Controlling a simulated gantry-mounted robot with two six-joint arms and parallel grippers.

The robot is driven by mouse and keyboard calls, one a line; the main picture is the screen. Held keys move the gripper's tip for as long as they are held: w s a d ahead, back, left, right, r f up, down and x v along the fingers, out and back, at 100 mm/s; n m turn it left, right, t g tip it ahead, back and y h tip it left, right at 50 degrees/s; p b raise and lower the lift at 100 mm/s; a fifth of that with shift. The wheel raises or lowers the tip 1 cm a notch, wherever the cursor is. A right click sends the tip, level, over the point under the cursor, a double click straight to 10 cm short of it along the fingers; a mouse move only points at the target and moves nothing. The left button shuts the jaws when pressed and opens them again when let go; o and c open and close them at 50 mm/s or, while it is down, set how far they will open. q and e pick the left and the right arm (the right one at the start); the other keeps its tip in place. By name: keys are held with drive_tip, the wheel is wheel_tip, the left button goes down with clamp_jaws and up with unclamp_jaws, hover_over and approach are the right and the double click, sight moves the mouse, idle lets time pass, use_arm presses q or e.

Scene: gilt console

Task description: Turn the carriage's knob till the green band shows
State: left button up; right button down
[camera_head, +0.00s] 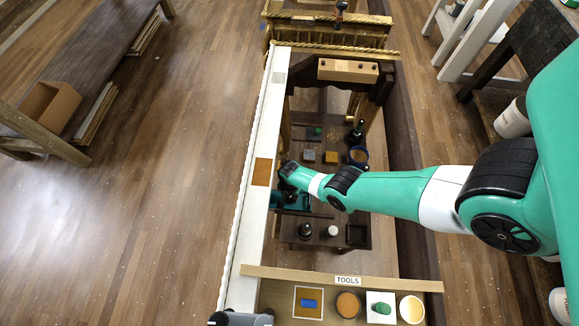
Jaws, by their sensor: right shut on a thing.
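My right arm reaches in from the right, and its wrist ends over the inner side of the long white rail. My right gripper (277,199) is below the wrist, small and mostly hidden by it. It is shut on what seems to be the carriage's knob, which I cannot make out. A teal block (296,202), perhaps the carriage, sits beside the gripper below the wrist. I cannot make out a green band.
The white rail (249,215) carries an ochre patch (262,171). A tools shelf (415,287) with several items lies at the front. A bottle (357,132) and small blocks stand on lower shelves inside the frame. Open floor (120,220) lies left.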

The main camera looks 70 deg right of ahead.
sight(290, 197)
drive_tip(key=shift+s+m, duration=0.1)
drive_tip(key=shift+m, duration=1.6)
drive_tip(key=shift+c, duration=1.5)
unclamp_jaws()
wheel_tip(290, 197, up, 8)
drive_tip(key=p, duration=0.7)
drive_tip(key=shift+f+p, duration=0.15)
drive_tip(key=shift+p, duration=0.25)
drive_tip(key=shift+f, duration=0.1)
